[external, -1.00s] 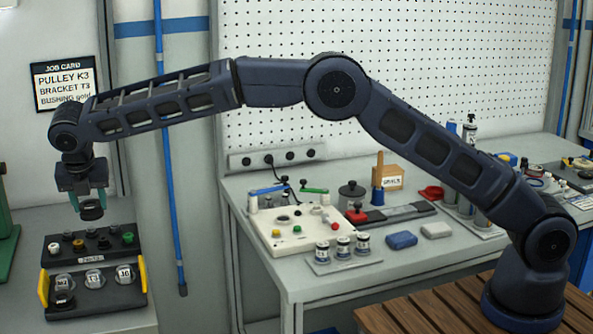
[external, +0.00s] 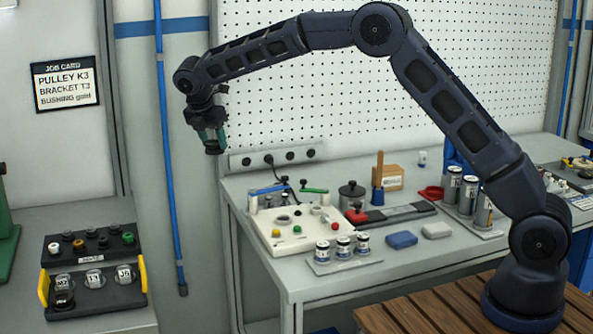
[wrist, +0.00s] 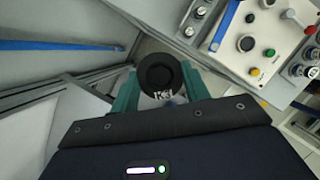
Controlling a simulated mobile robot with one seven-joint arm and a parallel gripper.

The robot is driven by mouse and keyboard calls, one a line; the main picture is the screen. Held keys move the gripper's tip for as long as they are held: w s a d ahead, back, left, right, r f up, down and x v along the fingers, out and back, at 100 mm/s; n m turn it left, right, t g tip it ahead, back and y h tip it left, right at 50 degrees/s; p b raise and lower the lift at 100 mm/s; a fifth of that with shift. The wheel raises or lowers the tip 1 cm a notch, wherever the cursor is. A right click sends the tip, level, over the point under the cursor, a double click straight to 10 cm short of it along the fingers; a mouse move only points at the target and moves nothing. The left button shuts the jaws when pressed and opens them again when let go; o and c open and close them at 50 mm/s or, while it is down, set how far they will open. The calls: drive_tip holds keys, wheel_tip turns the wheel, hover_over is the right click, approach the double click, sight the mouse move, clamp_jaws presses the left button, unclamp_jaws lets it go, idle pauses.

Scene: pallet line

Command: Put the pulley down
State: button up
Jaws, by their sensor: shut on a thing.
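My gripper (external: 211,137) is shut on a black round pulley (wrist: 158,68), one green finger on each side of it. A small white label shows on the pulley, probably K3, but it is hard to read. In the external view the pulley (external: 213,150) hangs beneath the fingers in the air, in front of the gap between the left bench and the middle table. A job card (external: 66,86) on the wall reads PULLEY K3, BRACKET T3, BUSHING gold.
A white panel (external: 290,244) with buttons and knobs sits on the middle table (external: 350,282), with labelled jars (external: 343,247) in front. A black rack with yellow handles (external: 100,300) is on the left bench. A blue pole (external: 168,150) stands behind my gripper.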

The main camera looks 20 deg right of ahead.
drive_tip(key=w+d+m+g+h, duration=0.15)
drive_tip(key=d+m, duration=0.25)
drive_tip(key=d, duration=1.5)
drive_tip(key=w+d+m+g, duration=0.1)
drive_tip(key=w+d+m, duration=0.25)
drive_tip(key=d, duration=1.55)
drive_tip(key=shift+m, duration=0.45)
wheel_tip(320, 180, down, 20)
drive_tip(key=shift+s+r, duration=0.1)
drive_tip(key=shift+r, duration=0.05)
drive_tip(key=o, duration=1.1)
drive_tip(key=shift+c, duration=0.2)
